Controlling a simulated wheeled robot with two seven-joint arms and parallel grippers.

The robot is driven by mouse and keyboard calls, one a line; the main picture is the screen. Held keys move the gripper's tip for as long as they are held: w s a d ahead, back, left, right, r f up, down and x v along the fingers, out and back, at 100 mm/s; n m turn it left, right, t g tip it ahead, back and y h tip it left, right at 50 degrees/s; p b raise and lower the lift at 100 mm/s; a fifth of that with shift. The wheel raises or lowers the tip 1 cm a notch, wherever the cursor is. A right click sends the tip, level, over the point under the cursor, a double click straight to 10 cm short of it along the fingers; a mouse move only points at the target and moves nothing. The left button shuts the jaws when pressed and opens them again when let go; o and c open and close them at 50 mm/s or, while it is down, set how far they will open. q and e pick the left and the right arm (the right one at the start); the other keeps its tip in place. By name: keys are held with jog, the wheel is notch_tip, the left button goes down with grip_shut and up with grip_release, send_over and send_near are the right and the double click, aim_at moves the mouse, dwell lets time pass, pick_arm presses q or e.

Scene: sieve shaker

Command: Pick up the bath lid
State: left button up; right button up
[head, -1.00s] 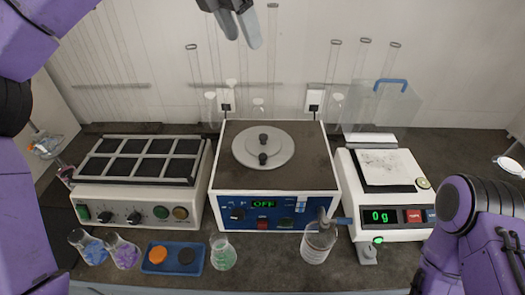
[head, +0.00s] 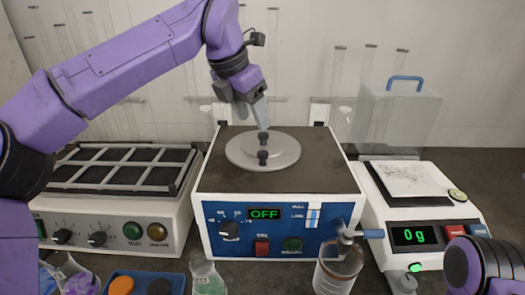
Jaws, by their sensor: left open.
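The bath lid (head: 242,151) is a light grey round disc with black knobs standing up near its middle. It lies on the brown top of the blue-fronted bath (head: 222,186), whose display reads OFF. My left gripper (head: 261,118) points down from behind and above the lid, its grey fingertip close to the rear knob (head: 263,138). I cannot tell whether it touches the knob. The gripper is open and holds nothing; one finger largely hides the other.
A balance (head: 409,208) reading 0 g stands right of the bath, with a clear box (head: 398,113) behind it. A gridded heater block (head: 110,215) stands on the left. Glass flasks (head: 207,277) and a jar (head: 338,268) stand in front. Tall glass tubes stand behind.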

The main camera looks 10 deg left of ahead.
aim_at(263, 134)
pick_arm(q)
jog(key=x, duration=0.5)
jog(key=shift+w+d, duration=0.25)
jog(key=shift+d, duration=0.1)
grip_shut()
